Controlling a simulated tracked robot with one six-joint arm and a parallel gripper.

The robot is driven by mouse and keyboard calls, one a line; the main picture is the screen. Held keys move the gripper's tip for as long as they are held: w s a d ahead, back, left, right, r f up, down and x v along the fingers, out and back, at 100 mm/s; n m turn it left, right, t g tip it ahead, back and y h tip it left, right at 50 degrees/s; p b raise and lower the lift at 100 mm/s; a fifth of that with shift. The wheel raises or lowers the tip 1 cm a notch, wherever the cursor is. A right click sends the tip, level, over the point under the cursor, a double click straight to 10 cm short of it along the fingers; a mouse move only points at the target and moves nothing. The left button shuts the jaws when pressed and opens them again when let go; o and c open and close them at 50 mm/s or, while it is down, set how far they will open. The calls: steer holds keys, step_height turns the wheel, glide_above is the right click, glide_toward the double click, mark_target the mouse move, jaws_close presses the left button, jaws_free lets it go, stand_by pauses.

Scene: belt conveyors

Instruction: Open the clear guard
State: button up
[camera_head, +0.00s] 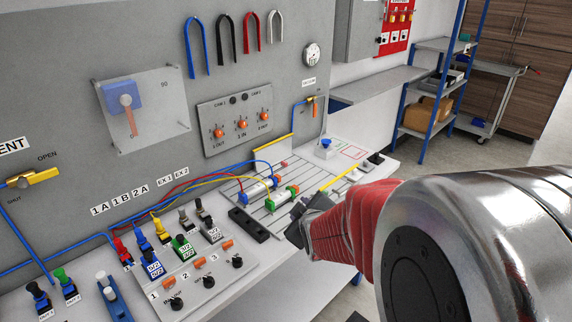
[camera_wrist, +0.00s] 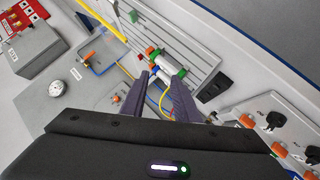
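The clear guard (camera_head: 160,125) is a see-through square sheet on the left of the grey wall panel in the head view. It lies in front of a blue block (camera_head: 123,97) with an orange-red lever (camera_head: 131,122). I cannot make out its hinge or handle. I cannot find the guard in the wrist view. My gripper (camera_head: 300,212) is over the bench, well right of and below the guard. In the wrist view my gripper (camera_wrist: 156,78) has its two dark fingers apart, with nothing held between them. Beyond them lie the small cylinders on the grooved plate.
The grooved plate (camera_head: 318,180) carries cylinders and hoses below my gripper. A valve block (camera_head: 180,262) with upright fittings stands at the bench front.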

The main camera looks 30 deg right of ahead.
steer(key=d+f+n+t+h, duration=0.25)
steer(key=d+f, duration=0.25)
steer(key=d, duration=0.4)
steer(key=s+d+f+n+t+h, duration=0.3)
steer(key=s+d, duration=0.3)
steer(key=shift+s+d+f, duration=0.15)
steer(key=shift+s+f, duration=0.1)
steer(key=shift+f, duration=0.1)
steer(key=shift+t, duration=0.25)
